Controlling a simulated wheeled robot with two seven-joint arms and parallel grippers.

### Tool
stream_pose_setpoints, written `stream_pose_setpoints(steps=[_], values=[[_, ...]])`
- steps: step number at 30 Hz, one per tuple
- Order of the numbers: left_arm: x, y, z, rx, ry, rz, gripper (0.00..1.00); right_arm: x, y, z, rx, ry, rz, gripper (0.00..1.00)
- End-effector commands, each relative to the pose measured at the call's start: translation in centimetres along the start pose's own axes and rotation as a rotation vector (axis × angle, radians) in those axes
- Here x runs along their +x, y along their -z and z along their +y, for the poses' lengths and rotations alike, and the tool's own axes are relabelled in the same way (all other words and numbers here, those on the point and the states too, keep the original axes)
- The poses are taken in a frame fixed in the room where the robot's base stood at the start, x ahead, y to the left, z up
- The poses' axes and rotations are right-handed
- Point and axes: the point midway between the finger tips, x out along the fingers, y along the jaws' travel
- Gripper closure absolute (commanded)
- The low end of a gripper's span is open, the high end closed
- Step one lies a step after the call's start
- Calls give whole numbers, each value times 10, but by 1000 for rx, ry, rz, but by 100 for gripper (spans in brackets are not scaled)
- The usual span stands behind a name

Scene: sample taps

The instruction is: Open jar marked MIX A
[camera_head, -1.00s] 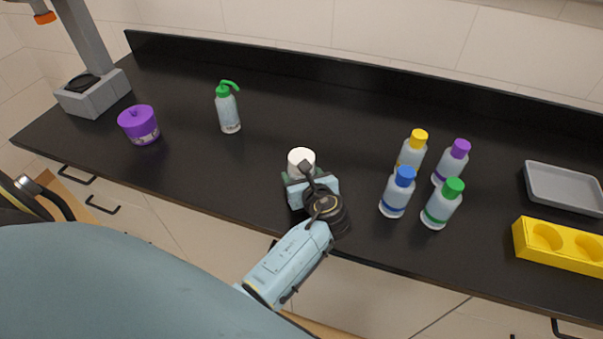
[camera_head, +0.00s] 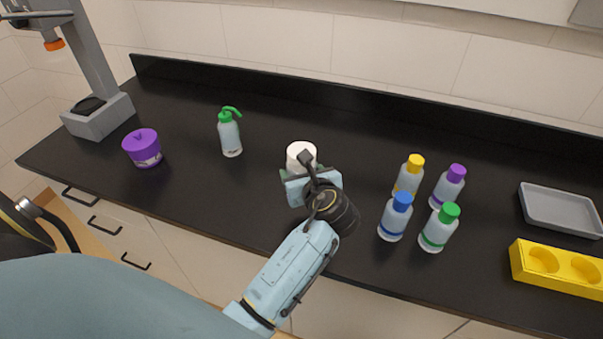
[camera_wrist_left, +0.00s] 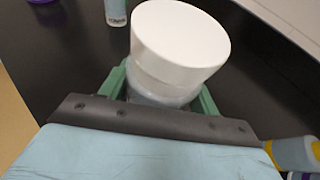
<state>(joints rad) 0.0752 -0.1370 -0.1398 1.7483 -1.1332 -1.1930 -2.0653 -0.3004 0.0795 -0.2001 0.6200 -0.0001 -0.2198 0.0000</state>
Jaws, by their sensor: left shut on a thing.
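A jar with a wide white lid (camera_head: 301,153) is in my left gripper (camera_head: 303,174), near the middle of the counter. In the left wrist view the white lid (camera_wrist_left: 180,42) sits on a translucent body (camera_wrist_left: 158,88), with green fingers on both sides. My left gripper is shut around the body below the lid. The jar looks slightly tilted in that view. I see no readable MIX A marking; the gripper hides most of the body. My right gripper is not in view.
Bottles with yellow (camera_head: 408,178), purple (camera_head: 447,186), blue (camera_head: 395,217) and green (camera_head: 439,228) caps stand right of my gripper. A green-topped squeeze bottle (camera_head: 229,134) stands behind left. A yellow holder (camera_head: 560,268) and grey tray (camera_head: 561,210) lie right. The back middle counter is clear.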

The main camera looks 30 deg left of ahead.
Motion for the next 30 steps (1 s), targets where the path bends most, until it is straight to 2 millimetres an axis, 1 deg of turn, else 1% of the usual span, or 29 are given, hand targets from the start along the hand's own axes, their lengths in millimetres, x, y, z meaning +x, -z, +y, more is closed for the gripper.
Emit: stream_pose_setpoints(steps=[1, 6, 7, 16, 20, 25, 27, 30], values=[[0, 0, 0, 0, 0, -1, 54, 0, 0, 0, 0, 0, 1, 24], [0, 0, 0, 0, 0, -1, 76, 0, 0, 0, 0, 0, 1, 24], [0, 0, 0, 0, 0, -1, 80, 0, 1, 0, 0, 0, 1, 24], [0, -1, 0, 1, 2, -2, 80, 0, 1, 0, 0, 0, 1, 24], [3, -8, -1, 11, 30, -7, 80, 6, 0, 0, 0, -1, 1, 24], [0, -29, -9, 62, 148, -14, 80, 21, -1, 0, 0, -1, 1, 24], [-6, -35, -14, 95, 220, -15, 80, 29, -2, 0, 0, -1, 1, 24], [-19, -38, -20, 144, 333, -14, 80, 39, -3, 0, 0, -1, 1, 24]])
